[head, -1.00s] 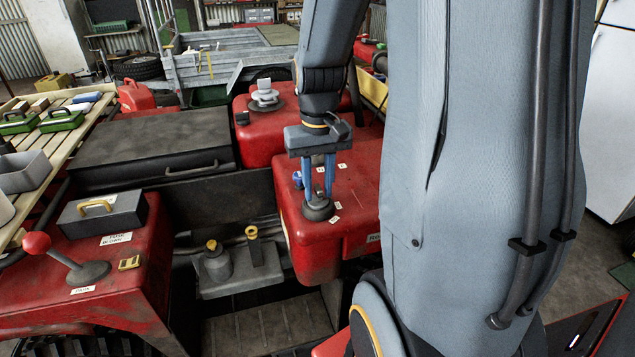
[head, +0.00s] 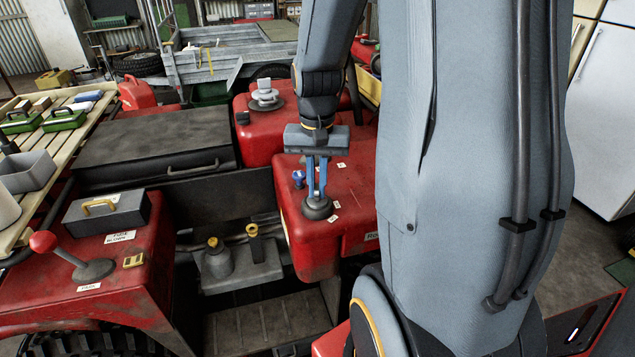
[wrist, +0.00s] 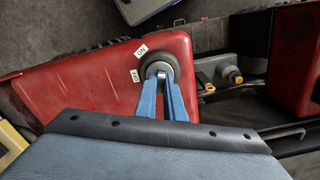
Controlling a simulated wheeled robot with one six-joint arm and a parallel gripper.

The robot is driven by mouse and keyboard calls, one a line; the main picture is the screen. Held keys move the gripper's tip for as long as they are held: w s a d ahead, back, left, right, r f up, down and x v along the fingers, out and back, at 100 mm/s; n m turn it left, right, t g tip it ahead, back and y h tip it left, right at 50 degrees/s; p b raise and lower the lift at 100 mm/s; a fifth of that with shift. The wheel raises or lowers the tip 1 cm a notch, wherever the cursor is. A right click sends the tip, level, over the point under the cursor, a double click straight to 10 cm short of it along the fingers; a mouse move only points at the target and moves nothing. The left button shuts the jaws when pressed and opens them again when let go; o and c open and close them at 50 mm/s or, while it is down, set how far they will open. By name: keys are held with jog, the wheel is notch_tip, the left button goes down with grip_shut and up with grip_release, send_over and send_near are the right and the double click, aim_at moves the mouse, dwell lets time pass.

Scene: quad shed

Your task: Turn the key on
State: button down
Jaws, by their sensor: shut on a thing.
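The key switch has a dark round base (head: 318,209) on top of the red housing (head: 352,184). My gripper (head: 317,192) reaches down onto it from above. In the wrist view the two blue fingers (wrist: 162,84) close in on the key (wrist: 158,69) at the middle of the round base, shut on it. The fingertips hide most of the key. A white ON label (wrist: 141,51) and an OFF label (wrist: 135,75) sit beside the base. I cannot tell exactly which label the key points at.
A red-knobbed lever (head: 43,242) and a grey box with a yellow handle (head: 105,213) are at left. Two yellow-topped fittings (head: 252,231) sit low in the middle.

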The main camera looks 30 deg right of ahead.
jog(key=shift+m, duration=0.4)
jog(key=m+p, duration=0.2)
jog(key=m, duration=0.1)
jog(key=shift+m, duration=0.8)
jog(key=m+p, duration=0.1)
jog(key=m, duration=0.3)
jog(key=shift+m+p, duration=0.35)
jog(key=shift+m, duration=0.05)
jog(key=c, duration=1.9)
grip_release()
jog(key=shift+o, duration=0.2)
